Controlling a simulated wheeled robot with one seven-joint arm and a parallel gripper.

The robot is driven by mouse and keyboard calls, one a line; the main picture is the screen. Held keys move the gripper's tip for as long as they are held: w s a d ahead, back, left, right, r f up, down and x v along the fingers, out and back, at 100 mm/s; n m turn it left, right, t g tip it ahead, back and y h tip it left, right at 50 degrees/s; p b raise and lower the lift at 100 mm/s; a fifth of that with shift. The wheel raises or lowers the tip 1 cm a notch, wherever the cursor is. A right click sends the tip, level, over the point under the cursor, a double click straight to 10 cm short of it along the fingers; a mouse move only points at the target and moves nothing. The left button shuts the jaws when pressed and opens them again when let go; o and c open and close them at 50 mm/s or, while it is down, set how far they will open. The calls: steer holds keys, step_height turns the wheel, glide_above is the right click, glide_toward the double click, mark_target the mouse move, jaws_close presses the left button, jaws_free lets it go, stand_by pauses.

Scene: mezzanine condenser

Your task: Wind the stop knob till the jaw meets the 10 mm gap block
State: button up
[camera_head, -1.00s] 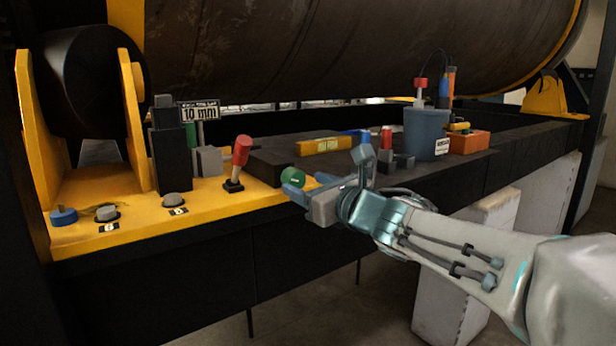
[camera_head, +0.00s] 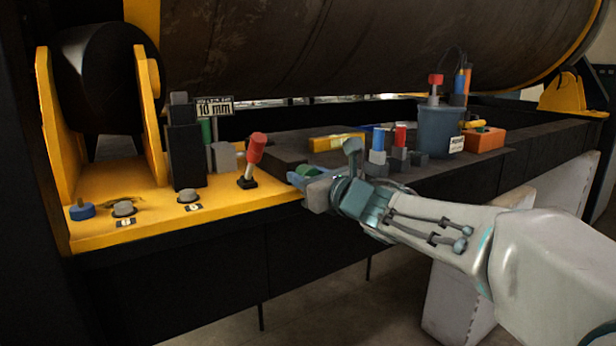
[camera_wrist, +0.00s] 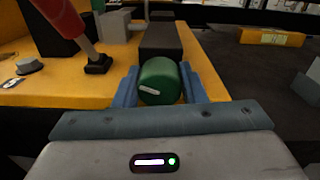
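The green stop knob (camera_wrist: 160,80) faces me at the front end of a dark block (camera_wrist: 161,38). It also shows in the head view (camera_head: 302,172), partly covered by my gripper. My gripper (camera_wrist: 160,88) has its two blue fingers on either side of the knob. Whether both fingers press on it is not clear. The sign reading 10 mm (camera_head: 213,108) stands at the left of the bench. A black upright block (camera_head: 185,157) and a grey block (camera_head: 222,156) stand below it. I cannot tell which is the jaw or the gap block, nor see the gap between them.
A red-handled lever (camera_head: 254,155) stands just left of the knob. Grey buttons (camera_head: 124,208) and a blue knob (camera_head: 81,210) sit on the yellow ledge. A yellow level (camera_head: 337,141), a blue-grey bin (camera_head: 438,130) and an orange box (camera_head: 486,138) lie to the right.

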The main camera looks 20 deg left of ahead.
steer(key=shift+m+b, duration=0.45)
steer(key=shift+m, duration=0.55)
steer(key=shift+m+b, duration=0.35)
steer(key=shift+m, duration=1.65)
steer(key=o, duration=1)
steer(key=shift+s+d, duration=0.1)
steer(key=b+v, duration=0.1)
steer(key=v, duration=1.2)
steer(key=shift+s+d, duration=0.2)
steer(key=shift+d, duration=0.05)
